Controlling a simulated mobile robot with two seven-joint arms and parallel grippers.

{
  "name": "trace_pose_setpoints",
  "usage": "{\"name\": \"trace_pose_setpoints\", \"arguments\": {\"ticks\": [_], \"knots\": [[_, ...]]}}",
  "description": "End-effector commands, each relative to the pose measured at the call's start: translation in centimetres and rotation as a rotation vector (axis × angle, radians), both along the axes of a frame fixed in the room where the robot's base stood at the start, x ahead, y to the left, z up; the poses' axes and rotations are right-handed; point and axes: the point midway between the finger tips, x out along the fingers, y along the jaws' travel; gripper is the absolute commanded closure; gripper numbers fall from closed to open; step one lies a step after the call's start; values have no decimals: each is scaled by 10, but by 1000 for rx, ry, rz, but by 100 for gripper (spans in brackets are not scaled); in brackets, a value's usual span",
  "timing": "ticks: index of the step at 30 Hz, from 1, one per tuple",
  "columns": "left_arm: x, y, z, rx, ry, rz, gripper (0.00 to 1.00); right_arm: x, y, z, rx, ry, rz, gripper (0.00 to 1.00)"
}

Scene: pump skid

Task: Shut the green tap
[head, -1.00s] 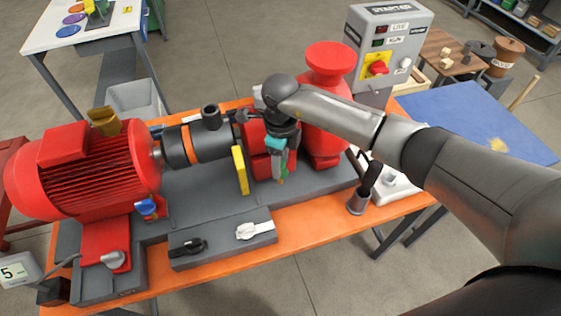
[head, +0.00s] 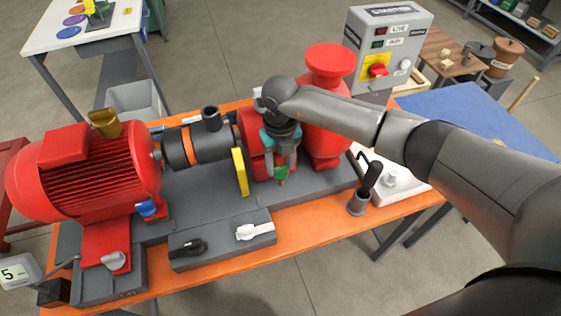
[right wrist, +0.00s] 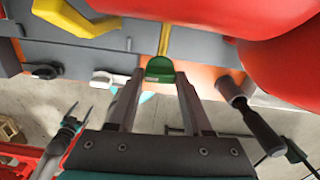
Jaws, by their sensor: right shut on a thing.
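The green tap (head: 282,174) is low on the front of the red pump casing, and its handle shows a broad green face. In the right wrist view the green handle (right wrist: 160,68) sits between my fingertips, with a yellow pipe behind it. My right gripper (head: 281,168) reaches down in front of the pump and is shut on the green handle. In the right wrist view my left gripper (right wrist: 80,108) hangs away at the left, its two fingers apart and empty. It is not in the head view.
A yellow guard (head: 240,171) stands left of the tap. The red pump flange (head: 326,130) rises close on the right. A grey block with black and white levers (head: 222,244) lies in front. A cup with a black-handled tool (head: 358,204) stands at right.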

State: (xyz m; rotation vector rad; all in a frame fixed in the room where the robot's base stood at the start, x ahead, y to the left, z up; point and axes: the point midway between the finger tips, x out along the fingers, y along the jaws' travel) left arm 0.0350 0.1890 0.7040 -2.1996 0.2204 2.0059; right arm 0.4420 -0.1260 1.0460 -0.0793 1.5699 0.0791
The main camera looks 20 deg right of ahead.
Motion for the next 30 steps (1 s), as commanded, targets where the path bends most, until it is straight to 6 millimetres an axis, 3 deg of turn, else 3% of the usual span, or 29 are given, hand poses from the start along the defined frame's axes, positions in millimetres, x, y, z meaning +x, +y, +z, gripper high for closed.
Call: {"name": "trace_pose_setpoints", "arguments": {"ticks": [22, 23, 30], "knots": [[0, 0, 1, 0, 0, 0, 20, 1, 0, 1, 0, -1, -86, 100], [0, 0, 1, 0, 0, 0, 20, 1, 0, 1, 0, -1, -86, 47], [0, 0, 1, -1, 0, 0, 20, 1, 0, 0, 0, -1, -84, 20]]}}
